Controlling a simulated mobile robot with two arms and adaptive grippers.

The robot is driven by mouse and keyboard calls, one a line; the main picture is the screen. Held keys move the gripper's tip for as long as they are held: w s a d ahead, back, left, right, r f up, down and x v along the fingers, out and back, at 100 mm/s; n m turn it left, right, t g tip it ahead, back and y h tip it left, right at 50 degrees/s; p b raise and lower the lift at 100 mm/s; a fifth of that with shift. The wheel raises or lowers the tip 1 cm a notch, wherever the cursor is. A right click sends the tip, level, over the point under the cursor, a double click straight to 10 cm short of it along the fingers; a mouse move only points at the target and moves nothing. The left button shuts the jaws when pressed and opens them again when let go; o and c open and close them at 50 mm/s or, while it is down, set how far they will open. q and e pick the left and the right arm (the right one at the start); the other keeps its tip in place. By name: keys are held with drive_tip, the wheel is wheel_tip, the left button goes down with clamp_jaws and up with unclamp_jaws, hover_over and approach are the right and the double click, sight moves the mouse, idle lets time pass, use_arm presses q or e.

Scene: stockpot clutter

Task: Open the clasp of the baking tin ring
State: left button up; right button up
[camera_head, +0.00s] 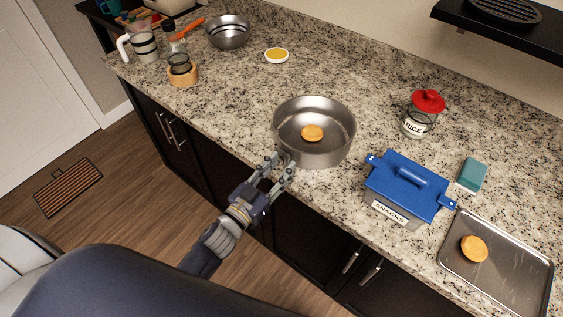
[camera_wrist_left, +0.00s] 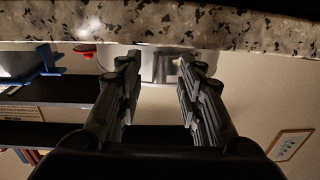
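The baking tin ring (camera_head: 339,146) is a round silver metal ring standing on the granite counter, with a round golden biscuit (camera_head: 312,133) inside it. My left gripper (camera_head: 280,165) is at the ring's front left side, at the counter's front edge. Its two fingers are apart. In the left wrist view the shiny ring wall (camera_wrist_left: 208,62) shows beyond the open fingers (camera_wrist_left: 160,65). A small upright metal part, which looks like the clasp (camera_wrist_left: 162,68), shows between the fingertips. I cannot tell whether the fingers touch it. My right gripper is not in view.
A blue-lidded snacks box (camera_head: 405,182), a baking tray (camera_head: 500,268) with another biscuit (camera_head: 474,249), a teal sponge (camera_head: 472,174) and a red-lidded rice jar (camera_head: 418,122) stand to the right. A metal bowl (camera_head: 228,34) and a small yellow dish (camera_head: 276,55) are behind left.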

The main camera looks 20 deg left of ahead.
use_arm(q)
drive_tip(key=shift+w+d, duration=0.2)
drive_tip(key=shift+w, duration=0.45)
clamp_jaws()
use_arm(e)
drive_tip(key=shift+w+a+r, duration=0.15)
